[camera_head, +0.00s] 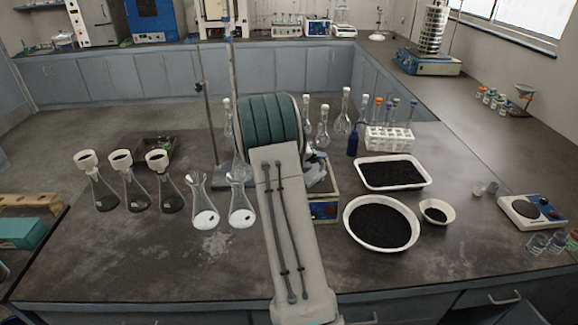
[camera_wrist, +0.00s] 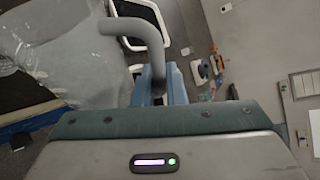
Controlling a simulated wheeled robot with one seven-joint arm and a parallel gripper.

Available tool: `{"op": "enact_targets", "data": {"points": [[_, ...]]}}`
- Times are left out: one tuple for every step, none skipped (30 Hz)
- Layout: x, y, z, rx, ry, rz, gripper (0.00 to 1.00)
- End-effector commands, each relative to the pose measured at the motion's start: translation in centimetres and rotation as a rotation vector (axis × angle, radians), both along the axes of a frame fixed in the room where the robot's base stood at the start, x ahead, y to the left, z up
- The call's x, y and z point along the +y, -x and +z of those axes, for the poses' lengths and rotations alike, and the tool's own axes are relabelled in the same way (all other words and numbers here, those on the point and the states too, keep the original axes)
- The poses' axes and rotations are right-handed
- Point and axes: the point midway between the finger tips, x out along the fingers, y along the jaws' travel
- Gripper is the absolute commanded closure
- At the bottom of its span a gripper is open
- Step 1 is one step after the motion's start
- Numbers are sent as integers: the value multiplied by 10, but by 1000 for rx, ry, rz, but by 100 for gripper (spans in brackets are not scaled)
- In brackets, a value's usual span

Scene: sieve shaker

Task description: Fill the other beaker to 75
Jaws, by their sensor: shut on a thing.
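My gripper (camera_wrist: 157,85) is shut on the grey curved handle of a clear vessel (camera_wrist: 70,65), which looks like a beaker or jug. The vessel fills the upper left of the wrist view. I cannot read any marks or a fill level on it. In the head view, my arm hides the gripper. A pale, clear piece (camera_head: 318,178), probably part of the vessel, shows to the right of my arm, above a blue-edged device (camera_head: 323,211). I cannot tell whether the vessel touches the device.
Several flasks (camera_head: 131,190) stand at the left, some with funnels, two with white contents. To the right are a rectangular tray (camera_head: 428,164) and a round dish (camera_head: 350,232) of black grains, a small bowl (camera_head: 452,209), a tube rack (camera_head: 390,139) and a scale (camera_head: 535,212).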

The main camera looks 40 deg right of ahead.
Motion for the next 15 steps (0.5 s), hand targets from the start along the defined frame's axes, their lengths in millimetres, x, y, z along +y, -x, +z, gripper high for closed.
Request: {"op": "enact_targets", "data": {"points": [[0,0,2,1,2,-1,100],[0,-1,2,3,3,0,100],[0,-1,2,5,2,0,100],[0,-1,3,7,3,0,100],[0,-1,3,8,4,0,100],[0,-1,3,10,4,-1,100],[0,-1,3,11,4,-1,100],[0,-1,3,13,5,0,100],[0,-1,4,15,5,0,100],[0,-1,4,16,6,-1,100],[0,-1,4,18,6,-1,100],[0,-2,4,20,6,-1,100],[0,-2,4,21,7,-1,100],[0,-2,4,23,7,-1,100],[0,-2,4,24,7,-1,100]]}}
